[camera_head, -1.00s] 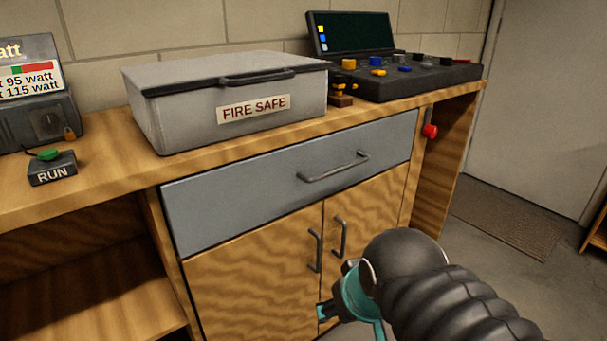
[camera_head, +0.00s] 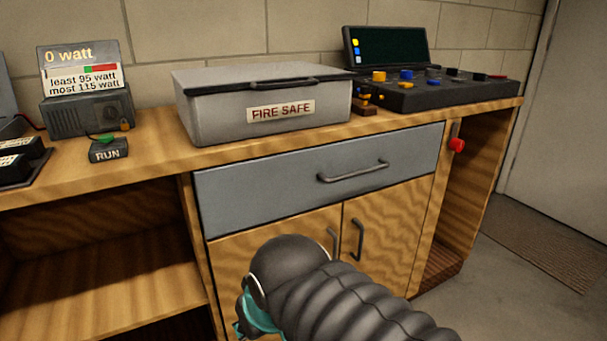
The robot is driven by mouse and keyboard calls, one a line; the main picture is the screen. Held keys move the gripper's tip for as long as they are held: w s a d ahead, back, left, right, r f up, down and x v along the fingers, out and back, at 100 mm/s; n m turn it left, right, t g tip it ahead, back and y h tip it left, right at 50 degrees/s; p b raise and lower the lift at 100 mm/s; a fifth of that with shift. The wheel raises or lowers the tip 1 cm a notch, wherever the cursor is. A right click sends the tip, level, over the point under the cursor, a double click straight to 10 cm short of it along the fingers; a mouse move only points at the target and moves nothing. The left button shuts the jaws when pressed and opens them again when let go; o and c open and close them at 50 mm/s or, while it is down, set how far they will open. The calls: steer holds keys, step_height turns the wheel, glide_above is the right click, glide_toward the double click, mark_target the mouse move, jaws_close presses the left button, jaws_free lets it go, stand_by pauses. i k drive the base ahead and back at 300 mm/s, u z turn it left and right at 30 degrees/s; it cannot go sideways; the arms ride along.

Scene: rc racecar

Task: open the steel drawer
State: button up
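The steel drawer (camera_head: 265,190) is a flat blue-grey front under the bench top, closed flush with the cabinet. Its dark bar handle (camera_head: 353,171) runs sideways on the front, right of the middle. My gripper (camera_head: 246,322) shows only in part at the bottom of the view, teal, below and left of the handle. It is in front of the left wooden door and apart from the drawer. My dark ribbed arm hides most of it, and its fingertips are out of sight, so I cannot tell if it is open.
Two wooden doors with upright handles (camera_head: 357,240) are below the drawer. A grey fire safe (camera_head: 220,122), a control console (camera_head: 440,92), a RUN button box (camera_head: 108,150) and a watt meter (camera_head: 88,110) stand on the bench. A red knob (camera_head: 457,145) is right of the drawer.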

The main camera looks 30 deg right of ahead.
mark_target(231, 197)
steer(key=u, duration=0.3)
steer(key=k, duration=0.8)
steer(key=z, duration=1.1)
steer(key=i, duration=0.5)
